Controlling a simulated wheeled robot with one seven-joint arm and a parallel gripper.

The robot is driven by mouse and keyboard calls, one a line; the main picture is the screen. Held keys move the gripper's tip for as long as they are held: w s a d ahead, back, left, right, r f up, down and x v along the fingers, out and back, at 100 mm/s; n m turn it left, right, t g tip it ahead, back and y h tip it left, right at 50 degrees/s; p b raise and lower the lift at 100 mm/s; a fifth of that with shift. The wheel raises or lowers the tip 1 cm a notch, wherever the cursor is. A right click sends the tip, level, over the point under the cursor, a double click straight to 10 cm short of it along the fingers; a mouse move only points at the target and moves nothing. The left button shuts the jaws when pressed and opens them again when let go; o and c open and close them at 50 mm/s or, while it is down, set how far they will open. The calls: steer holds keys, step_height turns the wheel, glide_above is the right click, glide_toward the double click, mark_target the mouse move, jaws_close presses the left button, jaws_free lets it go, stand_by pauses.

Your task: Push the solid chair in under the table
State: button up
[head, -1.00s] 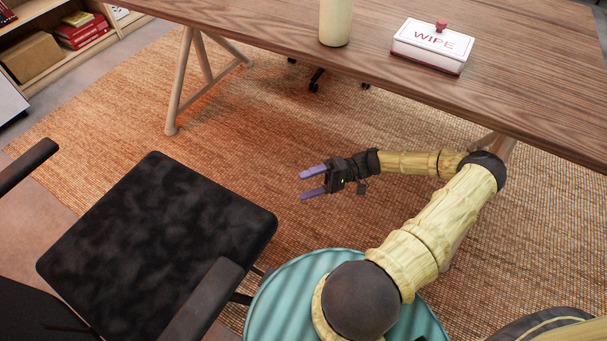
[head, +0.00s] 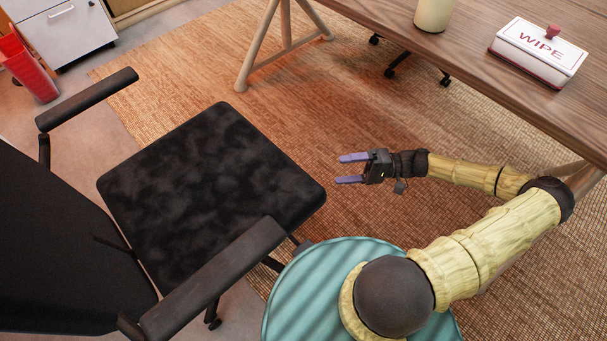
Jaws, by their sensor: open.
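The solid chair (head: 205,180) has a black seat, dark armrests and a black backrest (head: 60,240) at the lower left. Its seat front faces the table, with open rug between them. The wooden table (head: 500,75) crosses the upper right on pale angled legs. My gripper (head: 351,172) has two purple fingers, spread apart and empty. It points left, a little to the right of the seat's front corner, not touching the chair. Most of the chair's base is hidden under the seat.
A cream cylinder (head: 433,14) and a white WIPE box (head: 540,50) stand on the table. Dark caster feet (head: 400,62) show beneath it. A grey cabinet (head: 68,32) and a red bin (head: 28,68) stand at upper left. The orange-brown rug (head: 200,80) is clear before the chair.

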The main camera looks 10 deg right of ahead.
mark_target(302, 175)
steer(key=a+b, duration=0.1)
steer(key=a, duration=0.3)
steer(key=a+b, duration=0.1)
steer(key=a, duration=0.3)
steer(key=a+b, duration=0.1)
steer(key=a, duration=0.3)
steer(key=shift+w+a+b, duration=0.15)
steer(key=shift+w+b, duration=0.15)
jaws_close()
